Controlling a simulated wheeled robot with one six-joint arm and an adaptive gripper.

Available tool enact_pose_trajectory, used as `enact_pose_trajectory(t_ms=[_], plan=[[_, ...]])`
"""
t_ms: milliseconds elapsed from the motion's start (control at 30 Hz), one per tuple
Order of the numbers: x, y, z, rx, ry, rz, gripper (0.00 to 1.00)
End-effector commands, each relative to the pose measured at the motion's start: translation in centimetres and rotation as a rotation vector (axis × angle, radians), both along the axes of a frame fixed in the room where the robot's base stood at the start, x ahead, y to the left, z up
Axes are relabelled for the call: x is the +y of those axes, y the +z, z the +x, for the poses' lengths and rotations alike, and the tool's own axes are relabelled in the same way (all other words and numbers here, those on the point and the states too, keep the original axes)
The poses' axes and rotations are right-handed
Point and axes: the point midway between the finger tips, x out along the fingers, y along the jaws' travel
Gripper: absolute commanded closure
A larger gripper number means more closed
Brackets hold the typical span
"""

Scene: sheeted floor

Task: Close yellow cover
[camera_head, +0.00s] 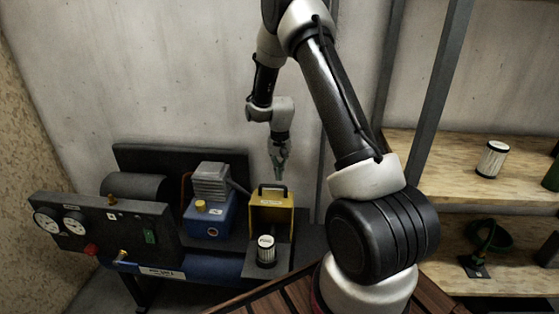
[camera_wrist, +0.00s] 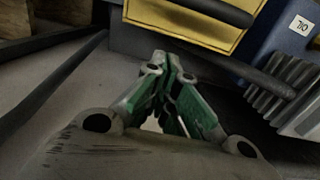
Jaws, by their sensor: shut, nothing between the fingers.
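The yellow cover (camera_head: 271,215) stands raised behind a white filter cartridge (camera_head: 266,250) on the machine bench, with a black handle (camera_head: 272,190) at its top. The cartridge is exposed in front of it. My gripper (camera_head: 280,172) is shut and empty, pointing down just above and slightly right of the handle, seemingly apart from it. In the wrist view my green-sided gripper fingers (camera_wrist: 170,100) are together. Part of the yellow cover (camera_wrist: 185,22) shows beyond them at the top, with its dark handle crossing it.
A blue unit (camera_head: 209,218) with a grey ribbed top stands left of the cover. A gauge panel (camera_head: 85,230) is further left. Wooden shelves (camera_head: 440,150) at right hold another filter (camera_head: 492,158). The wall lies close behind; the space above the bench is open.

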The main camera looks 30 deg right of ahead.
Motion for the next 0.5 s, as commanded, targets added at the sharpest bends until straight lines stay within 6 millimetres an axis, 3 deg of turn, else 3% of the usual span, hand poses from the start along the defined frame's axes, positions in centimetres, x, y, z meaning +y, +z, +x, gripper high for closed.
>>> enact_pose_trajectory(t_ms=[67,300,500], plan=[[0.0,-1.6,-0.1,0.003,0.0,0.001,1.0],[1.8,0.0,-2.6,0.0,0.001,0.0,1.0],[2.1,0.3,-3.1,0.0,0.001,0.0,1.0]])
